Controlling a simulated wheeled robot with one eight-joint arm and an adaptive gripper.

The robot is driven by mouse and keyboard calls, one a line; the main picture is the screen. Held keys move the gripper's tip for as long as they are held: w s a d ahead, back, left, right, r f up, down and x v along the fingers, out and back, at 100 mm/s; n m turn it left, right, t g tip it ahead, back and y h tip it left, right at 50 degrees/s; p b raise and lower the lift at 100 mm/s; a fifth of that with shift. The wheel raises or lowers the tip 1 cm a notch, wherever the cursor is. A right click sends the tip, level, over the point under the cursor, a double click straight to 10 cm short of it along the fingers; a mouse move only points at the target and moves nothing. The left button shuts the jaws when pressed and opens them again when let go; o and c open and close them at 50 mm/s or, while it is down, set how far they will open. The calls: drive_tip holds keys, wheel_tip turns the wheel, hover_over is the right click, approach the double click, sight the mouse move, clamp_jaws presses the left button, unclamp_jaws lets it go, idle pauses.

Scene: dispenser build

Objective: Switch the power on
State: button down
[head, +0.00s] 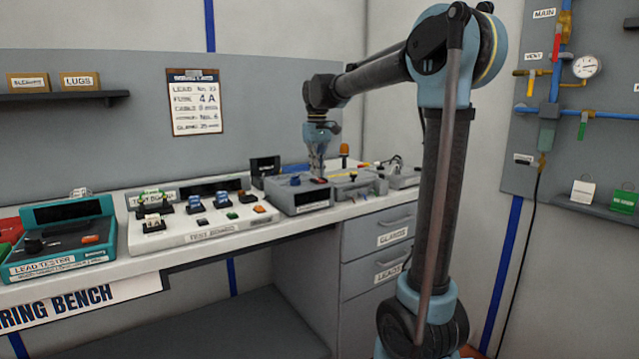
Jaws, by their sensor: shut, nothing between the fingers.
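My gripper (319,174) points down, shut and empty, over the top of a grey box (302,201) on the bench. A small red part and a blue part (295,181) show on the box top near the fingertips. I cannot tell whether the fingertips touch the box. No label reading "power" is legible, so I cannot tell which control is the power switch. The white test board (205,234), left of the grey box, carries blue, black, green and orange parts. The teal lead tester (62,243), at far left, has a black knob and an orange switch (91,239).
An open black case (265,167) stands behind the grey box. Another grey unit (358,187) and a screwdriver-like orange handle (344,150) are to its right. Drawers (385,235) are below. A pipe panel with a gauge (586,67) hangs at right.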

sight(317, 179)
drive_tip(key=shift+f, duration=0.65)
idle(0.4)
drive_tip(key=shift+r, duration=3.5)
drive_tip(key=s+d+f+m+t, duration=0.1)
drive_tip(key=s+d+f+m, duration=0.1)
drive_tip(key=s+d+f, duration=0.85)
drive_tip(key=s+d+f+m+t, duration=0.1)
drive_tip(key=s+d+f+m, duration=0.2)
drive_tip(key=s+d+f, duration=0.75)
drive_tip(key=s+f+m, duration=0.1)
drive_tip(key=s+f, duration=0.8)
drive_tip(key=s, duration=0.2)
drive_tip(key=shift+d+f+m, duration=0.2)
drive_tip(key=shift+f+m, duration=0.1)
drive_tip(key=shift+f, duration=0.05)
